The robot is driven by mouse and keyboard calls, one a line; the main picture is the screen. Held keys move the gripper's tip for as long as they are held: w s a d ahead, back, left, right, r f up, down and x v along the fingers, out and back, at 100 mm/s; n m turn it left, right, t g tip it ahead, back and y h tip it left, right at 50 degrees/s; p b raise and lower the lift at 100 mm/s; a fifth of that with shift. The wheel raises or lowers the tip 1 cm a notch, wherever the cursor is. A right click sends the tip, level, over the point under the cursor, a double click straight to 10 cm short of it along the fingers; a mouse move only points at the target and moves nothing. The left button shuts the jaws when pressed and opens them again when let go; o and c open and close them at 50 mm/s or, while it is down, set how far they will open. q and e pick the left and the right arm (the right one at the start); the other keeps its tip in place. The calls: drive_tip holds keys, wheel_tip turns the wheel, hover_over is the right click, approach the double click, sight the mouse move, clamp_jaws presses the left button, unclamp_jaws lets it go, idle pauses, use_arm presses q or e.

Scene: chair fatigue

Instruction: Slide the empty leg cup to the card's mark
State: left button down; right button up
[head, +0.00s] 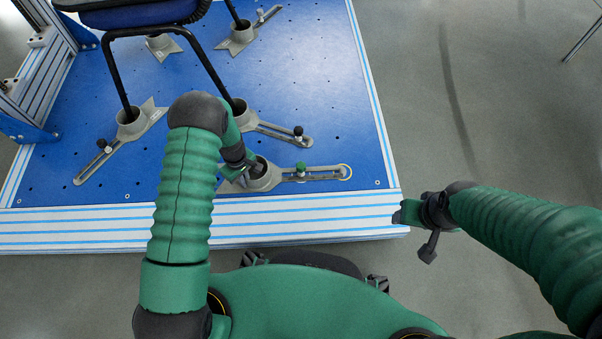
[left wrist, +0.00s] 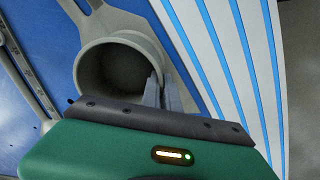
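The empty leg cup (head: 265,178) is a grey round cup on the blue plate with nothing standing in it. Its slotted arm (head: 322,174) runs right, with a green knob (head: 300,168) partway along and a yellow ring (head: 346,171) around its far end. My left gripper (head: 246,172) is at the cup's left side. In the left wrist view, its two fingers (left wrist: 163,92) sit close together astride the rim of the cup (left wrist: 118,66), one inside and one outside. My right gripper (head: 415,226) is empty, off the plate's right edge. I see no card.
A chair (head: 140,14) stands with its black legs in other grey cups, such as the near left one (head: 131,122) and the near right one (head: 243,114). Black knobs sit on those cups' arms. A metal frame (head: 45,75) stands at the left. The plate right of the yellow ring is clear.

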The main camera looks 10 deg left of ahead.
use_arm(q)
drive_tip(key=shift+d, duration=0.15)
drive_tip(key=shift+w+d+p, duration=0.25)
drive_tip(key=shift+d, duration=0.7)
drive_tip(key=shift+w+d+p, duration=0.2)
drive_tip(key=shift+w+d, duration=0.05)
drive_tip(key=shift+d, duration=0.65)
drive_tip(key=c, duration=1.6)
unclamp_jaws()
drive_tip(key=shift+c, duration=0.2)
wheel_tip(320, 180, up, 6)
drive_tip(key=p, duration=0.5)
